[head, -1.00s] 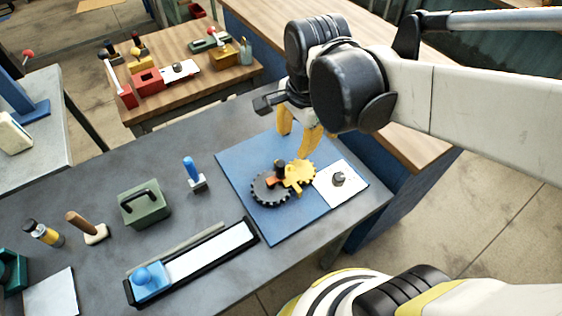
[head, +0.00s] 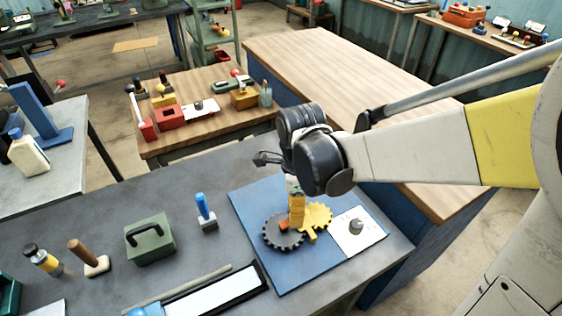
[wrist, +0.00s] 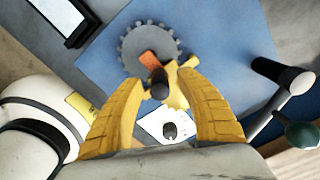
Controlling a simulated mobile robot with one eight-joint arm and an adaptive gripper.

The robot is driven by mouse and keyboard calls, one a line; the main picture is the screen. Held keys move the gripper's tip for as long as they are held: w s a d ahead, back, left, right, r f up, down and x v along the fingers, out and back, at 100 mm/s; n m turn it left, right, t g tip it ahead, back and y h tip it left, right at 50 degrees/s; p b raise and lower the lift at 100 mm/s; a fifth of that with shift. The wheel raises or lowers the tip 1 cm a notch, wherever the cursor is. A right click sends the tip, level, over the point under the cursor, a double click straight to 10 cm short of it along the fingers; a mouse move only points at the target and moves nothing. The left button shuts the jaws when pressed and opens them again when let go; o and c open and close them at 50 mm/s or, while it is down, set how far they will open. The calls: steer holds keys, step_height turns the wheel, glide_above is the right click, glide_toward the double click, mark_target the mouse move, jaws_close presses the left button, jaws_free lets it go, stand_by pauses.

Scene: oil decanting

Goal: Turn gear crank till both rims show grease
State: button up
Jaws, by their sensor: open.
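A dark toothed gear (head: 272,236) and a yellow toothed gear (head: 322,216) lie side by side on a blue board (head: 252,201). An orange crank arm (wrist: 149,62) lies over the dark gear and carries a dark upright handle (wrist: 158,86). My gripper (wrist: 159,80) is open, pointing down, with a yellow finger on each side of the handle. A gap shows between the handle and each finger in the wrist view. In the head view the fingers hide most of the handle. I cannot make out grease on either rim.
A white plate with a grey knob (head: 356,226) lies right of the gears. A blue-handled tool (head: 204,208), a green box with a black handle (head: 150,240) and a long black-edged tray (head: 222,292) stand to the left. A wooden bench (head: 330,85) stands behind.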

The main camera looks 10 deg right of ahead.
steer(key=shift+f, duration=0.4)
jaws_close()
